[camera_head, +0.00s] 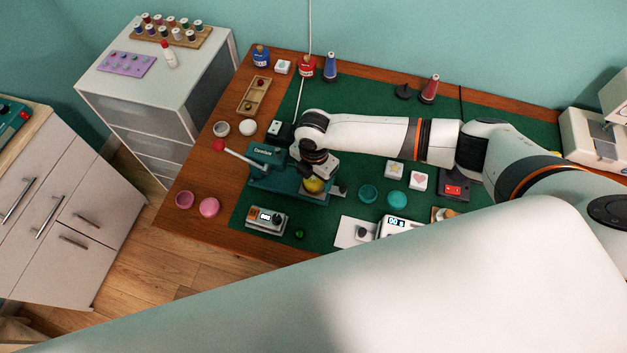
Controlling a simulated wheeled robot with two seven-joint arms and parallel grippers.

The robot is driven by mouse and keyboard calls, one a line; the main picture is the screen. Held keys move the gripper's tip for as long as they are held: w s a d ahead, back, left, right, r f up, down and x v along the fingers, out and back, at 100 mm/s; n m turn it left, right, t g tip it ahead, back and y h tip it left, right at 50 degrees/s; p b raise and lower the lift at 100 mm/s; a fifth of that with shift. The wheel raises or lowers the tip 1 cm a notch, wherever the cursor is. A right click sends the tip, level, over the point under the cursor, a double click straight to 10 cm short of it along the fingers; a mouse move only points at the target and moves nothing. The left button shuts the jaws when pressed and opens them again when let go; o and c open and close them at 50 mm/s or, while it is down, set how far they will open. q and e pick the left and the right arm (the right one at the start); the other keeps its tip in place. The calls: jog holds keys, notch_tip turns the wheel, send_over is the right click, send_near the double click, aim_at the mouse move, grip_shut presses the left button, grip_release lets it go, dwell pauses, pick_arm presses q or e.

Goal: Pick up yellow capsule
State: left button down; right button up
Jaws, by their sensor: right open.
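The yellow capsule (314,186) is round and small in the picture. It sits at the dark green press-like machine (272,167), near that machine's right end. My right gripper (315,173) points down directly above the capsule, with its arm coming in from the right. The gripper is open, but its fingers are small and dark, so I cannot tell whether they touch the capsule or stand around it. The capsule's upper part is partly hidden by the gripper. My left gripper is not in view.
The machine's red-knobbed lever (219,146) sticks out left. Teal round pieces (397,200), white square blocks (418,181) and a small device with a display (266,219) stand around on the green mat (350,95). Pink round pieces (209,207) lie at the left. A large white surface covers the foreground.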

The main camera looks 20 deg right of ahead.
jog(key=c, duration=1)
jog(key=shift+r, duration=0.1)
jog(key=shift+c, duration=0.2)
